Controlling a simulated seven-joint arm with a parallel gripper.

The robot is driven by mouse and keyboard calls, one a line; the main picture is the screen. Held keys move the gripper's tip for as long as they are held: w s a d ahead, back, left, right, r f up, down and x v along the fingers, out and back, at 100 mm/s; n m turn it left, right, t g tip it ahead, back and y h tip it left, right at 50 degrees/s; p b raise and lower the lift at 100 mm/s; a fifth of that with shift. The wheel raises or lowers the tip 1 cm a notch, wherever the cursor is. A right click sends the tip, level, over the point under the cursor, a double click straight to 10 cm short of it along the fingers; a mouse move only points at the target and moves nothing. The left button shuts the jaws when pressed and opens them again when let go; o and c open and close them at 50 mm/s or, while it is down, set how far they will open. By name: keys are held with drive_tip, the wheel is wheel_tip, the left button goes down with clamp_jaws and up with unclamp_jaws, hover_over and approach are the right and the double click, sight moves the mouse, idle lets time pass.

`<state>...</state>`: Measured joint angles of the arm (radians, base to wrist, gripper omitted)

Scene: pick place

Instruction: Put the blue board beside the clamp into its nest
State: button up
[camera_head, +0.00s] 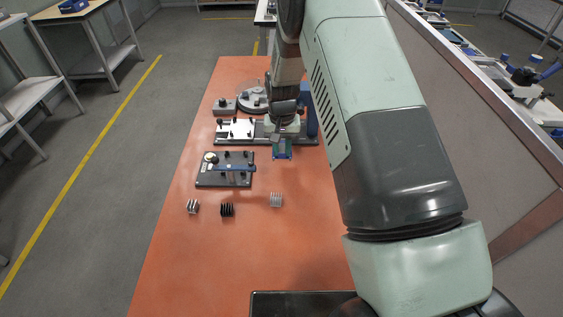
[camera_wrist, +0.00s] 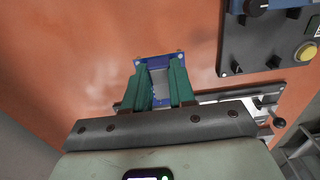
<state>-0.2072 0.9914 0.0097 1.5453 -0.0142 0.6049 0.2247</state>
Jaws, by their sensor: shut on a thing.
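The blue board (camera_head: 282,156) is at my gripper (camera_head: 282,144), just in front of the long dark fixture (camera_head: 225,143). In the wrist view the board's blue edge (camera_wrist: 159,57) shows beyond the green fingers of my gripper (camera_wrist: 160,82), which are shut on it. A grey area lies between the fingers. The board appears held above the orange table, though its exact height is hard to tell. The long fixture bears a white plate (camera_head: 236,128) and dark clamp-like knobs. I cannot tell which part is the board's nest; my gripper and arm hide the fixture's right part.
A smaller dark plate (camera_head: 205,179) with a blue bar stands to the left; its yellow button (camera_wrist: 306,53) shows in the wrist view. Several small finned blocks, one black (camera_head: 227,210), lie in front. A round grey device (camera_head: 253,90) stands behind.

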drive_tip(key=shift+r, duration=0.5)
drive_tip(key=s+a+r, duration=0.1)
drive_tip(key=a+r, duration=0.3)
drive_tip(key=a, duration=1)
drive_tip(key=shift+s+a+f, duration=0.1)
drive_tip(key=shift+a+f, duration=0.05)
drive_tip(key=shift+f, duration=1)
drive_tip(key=shift+s+a+f, duration=0.1)
drive_tip(key=shift+a+f, duration=0.1)
drive_tip(key=shift+f, duration=0.9)
drive_tip(key=shift+s+a+f, duration=0.1)
drive_tip(key=shift+a+f, duration=0.05)
drive_tip(key=shift+f, duration=1)
drive_tip(key=shift+f, duration=0.8)
drive_tip(key=o, duration=1)
drive_tip(key=shift+c, duration=0.2)
